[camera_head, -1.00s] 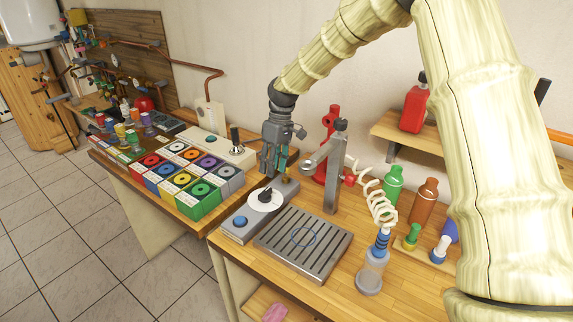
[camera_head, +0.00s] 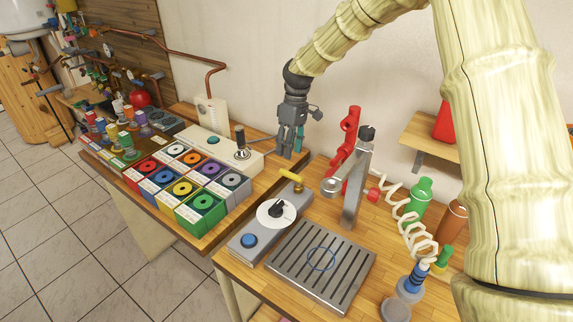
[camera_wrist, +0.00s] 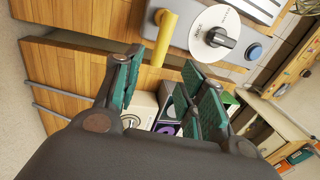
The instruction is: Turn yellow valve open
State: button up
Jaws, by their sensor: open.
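The yellow valve handle (camera_head: 291,175) is a short bar on a small post at the far end of a grey panel (camera_head: 262,229), and it lies crosswise. My gripper (camera_head: 288,154) is open and empty, pointing down just behind the handle and apart from it. In the wrist view the handle (camera_wrist: 165,38) shows beyond the teal-padded fingers (camera_wrist: 163,82), which have nothing between them. The panel also bears a white dial (camera_head: 276,212) with a black knob and a blue button (camera_head: 250,240).
Colored boxes (camera_head: 189,186) and a joystick panel (camera_head: 217,150) lie to the left. A slatted metal tray (camera_head: 321,262) is in front, and a coiled white hose (camera_head: 410,220) is at the right.

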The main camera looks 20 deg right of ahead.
aim_at(286, 171)
jog(key=f, duration=0.2)
jog(key=f+p, duration=0.1)
jog(key=a+f, duration=0.1)
jog(key=f, duration=0.1)
jog(key=shift+s+f+p, duration=0.1)
jog(key=shift+f+p, duration=0.25)
jog(key=shift+s+f, duration=0.3)
jog(key=shift+f, duration=0.3)
jog(key=shift+a+f+p, duration=0.15)
jog(key=shift+f+p, duration=0.15)
jog(key=shift+f, duration=0.15)
grip_shut()
